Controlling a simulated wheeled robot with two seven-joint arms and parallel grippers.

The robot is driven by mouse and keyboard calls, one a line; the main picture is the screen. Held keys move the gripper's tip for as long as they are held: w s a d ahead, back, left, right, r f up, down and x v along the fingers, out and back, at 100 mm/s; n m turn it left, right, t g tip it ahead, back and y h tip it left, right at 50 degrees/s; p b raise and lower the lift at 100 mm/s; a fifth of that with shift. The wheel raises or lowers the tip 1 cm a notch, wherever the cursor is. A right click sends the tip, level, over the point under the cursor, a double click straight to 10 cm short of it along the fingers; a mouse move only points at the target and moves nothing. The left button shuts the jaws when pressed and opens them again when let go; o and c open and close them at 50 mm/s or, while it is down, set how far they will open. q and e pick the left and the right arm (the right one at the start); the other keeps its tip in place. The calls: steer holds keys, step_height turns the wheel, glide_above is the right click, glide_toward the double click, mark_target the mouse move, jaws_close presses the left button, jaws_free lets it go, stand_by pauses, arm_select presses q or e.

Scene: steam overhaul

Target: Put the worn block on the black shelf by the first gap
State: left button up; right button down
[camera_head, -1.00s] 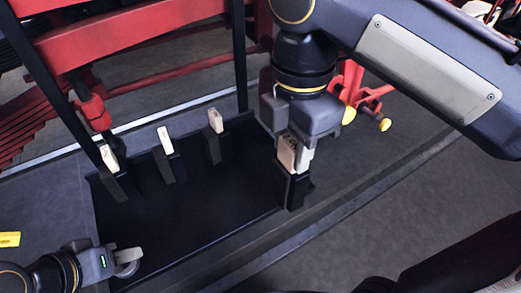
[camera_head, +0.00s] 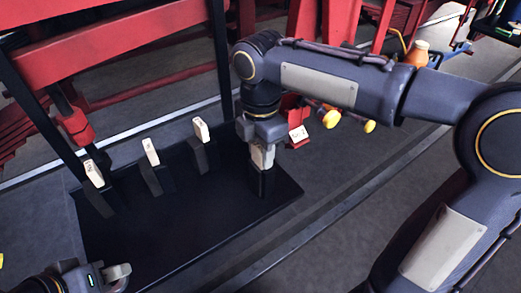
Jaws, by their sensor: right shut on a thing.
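The black shelf (camera_head: 165,235) is a wide, dark slab on the floor. Several pale blocks stand along its far side on black posts: a left one (camera_head: 93,173), a middle one (camera_head: 151,152) and one further right (camera_head: 201,130). My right gripper (camera_head: 262,146) points down at the shelf's right end, shut on a pale block (camera_head: 262,157) at the top of a black post (camera_head: 262,182). I cannot tell whether this block rests on the post. I cannot tell which block is worn. My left gripper (camera_head: 120,277) is low at the left, with its jaw opening unclear.
Red framework (camera_head: 120,55) with dark uprights stands behind the shelf. Red parts with yellow knobs (camera_head: 331,119) and a small pale marked piece (camera_head: 298,135) are right of my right gripper. An orange container (camera_head: 415,53) is further back. The shelf's middle is clear.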

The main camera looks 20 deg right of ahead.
steer(key=shift+f, duration=0.15)
steer(key=c, duration=0.9)
jaws_free()
steer(key=shift+f, duration=0.1)
arm_select(q)
step_height(320, 180, up, 2)
steer(key=shift+r+p, duration=0.1)
steer(key=shift+p, duration=0.95)
arm_select(e)
step_height(320, 180, up, 12)
arm_select(q)
steer(key=shift+s, duration=0.1)
arm_select(e)
steer(key=s+d+f+m+t+y, duration=0.1)
steer(key=s+d+f+m+t, duration=0.1)
steer(key=s+f+m, duration=0.3)
steer(key=s+d+f+m+t+y, duration=0.1)
steer(key=s+d+f+m, duration=0.3)
steer(key=m, duration=0.7)
steer(key=s+d+f+m+t+y, duration=0.1)
steer(key=s+d+f+m+t, duration=0.1)
steer(key=s+f+m, duration=0.5)
steer(key=shift+s+d+f+m+t+y, duration=0.2)
steer(key=shift+d+m+t+y, duration=0.15)
steer(key=shift+d, duration=0.35)
